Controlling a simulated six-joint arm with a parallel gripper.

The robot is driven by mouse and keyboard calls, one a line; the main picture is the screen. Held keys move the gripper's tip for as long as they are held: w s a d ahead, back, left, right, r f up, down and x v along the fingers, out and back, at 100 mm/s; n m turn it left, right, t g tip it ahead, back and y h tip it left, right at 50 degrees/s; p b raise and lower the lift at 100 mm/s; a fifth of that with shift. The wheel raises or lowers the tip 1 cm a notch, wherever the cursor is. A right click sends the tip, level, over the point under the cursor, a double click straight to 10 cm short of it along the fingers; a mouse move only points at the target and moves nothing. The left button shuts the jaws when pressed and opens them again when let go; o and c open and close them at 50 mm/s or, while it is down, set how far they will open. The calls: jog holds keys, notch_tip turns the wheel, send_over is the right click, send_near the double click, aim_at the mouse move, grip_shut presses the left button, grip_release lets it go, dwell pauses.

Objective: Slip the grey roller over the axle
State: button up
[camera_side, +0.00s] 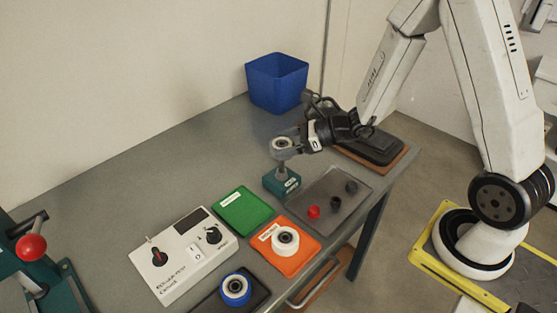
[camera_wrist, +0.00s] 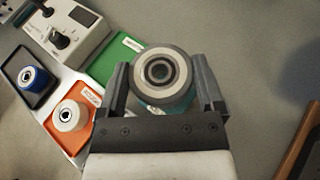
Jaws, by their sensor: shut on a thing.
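The grey roller (camera_side: 283,144) is a ring with a pale inner part and a dark centre. It is between the fingers of my gripper (camera_side: 291,147), which is shut on it. In the wrist view the roller (camera_wrist: 161,73) lies between both fingertips (camera_wrist: 160,82), its round face toward the camera. The teal stand (camera_side: 282,183) is directly below the roller, with a grey stem rising toward it. In the wrist view only a bit of teal shows under the roller. The axle's top is hidden by the roller, so I cannot tell whether the roller is around it.
A white roller (camera_side: 285,240) sits on the orange tray (camera_side: 301,262), a blue roller (camera_side: 236,289) on the dark tray. The green tray (camera_side: 238,211) is empty. A grey control box (camera_side: 190,262), a clear tray (camera_side: 329,190) with small knobs and a blue bin (camera_side: 277,82) stand around.

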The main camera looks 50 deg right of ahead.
aim_at(286, 171)
jog(key=shift+f, duration=2.35)
jog(key=shift+f, duration=0.6)
jog(key=o, duration=1.1)
jog(key=shift+d, duration=0.1)
jog(key=shift+v, duration=5.45)
jog(key=shift+r, duration=0.1)
